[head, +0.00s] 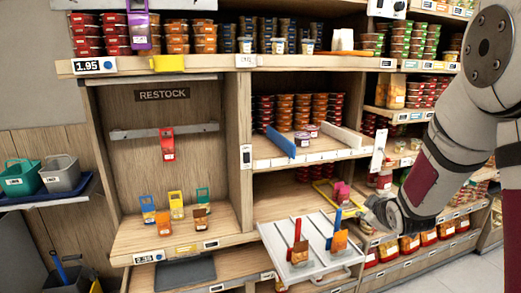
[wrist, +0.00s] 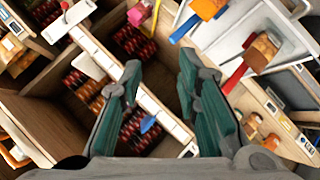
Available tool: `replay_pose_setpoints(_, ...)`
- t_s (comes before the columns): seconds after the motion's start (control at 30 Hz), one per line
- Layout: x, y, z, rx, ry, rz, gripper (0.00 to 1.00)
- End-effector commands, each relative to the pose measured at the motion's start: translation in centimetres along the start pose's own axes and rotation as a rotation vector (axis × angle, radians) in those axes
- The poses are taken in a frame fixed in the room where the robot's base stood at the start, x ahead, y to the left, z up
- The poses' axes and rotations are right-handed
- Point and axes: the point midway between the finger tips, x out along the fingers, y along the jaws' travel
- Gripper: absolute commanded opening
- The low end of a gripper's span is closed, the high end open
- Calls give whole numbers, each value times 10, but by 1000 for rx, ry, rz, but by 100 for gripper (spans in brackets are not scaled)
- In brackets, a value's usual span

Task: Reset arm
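My gripper (wrist: 160,75) shows in the wrist view with its two teal-padded fingers spread apart. Nothing is held between them. Beyond the fingertips are a shelf edge and an open compartment with stacked cups (wrist: 133,42). In the head view my arm comes in from the right, and its wrist is near the right end of the pull-out white tray (head: 275,240). The fingers are not clear in the head view.
A wooden shelf unit with a RESTOCK bay (head: 163,96) is left. Stocked shelves (head: 405,240) line the right, close to my arm. Floor (head: 470,268) shows at lower right.

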Motion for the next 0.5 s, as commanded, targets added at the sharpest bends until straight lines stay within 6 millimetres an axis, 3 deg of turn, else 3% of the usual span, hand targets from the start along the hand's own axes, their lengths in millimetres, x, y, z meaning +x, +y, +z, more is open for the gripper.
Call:
replay_pose_setpoints(0.23,-86,8,-26,234,-83,-67,30)
replay_pose_setpoints(0.5,-188,-13,-35,471,-182,-159,30)
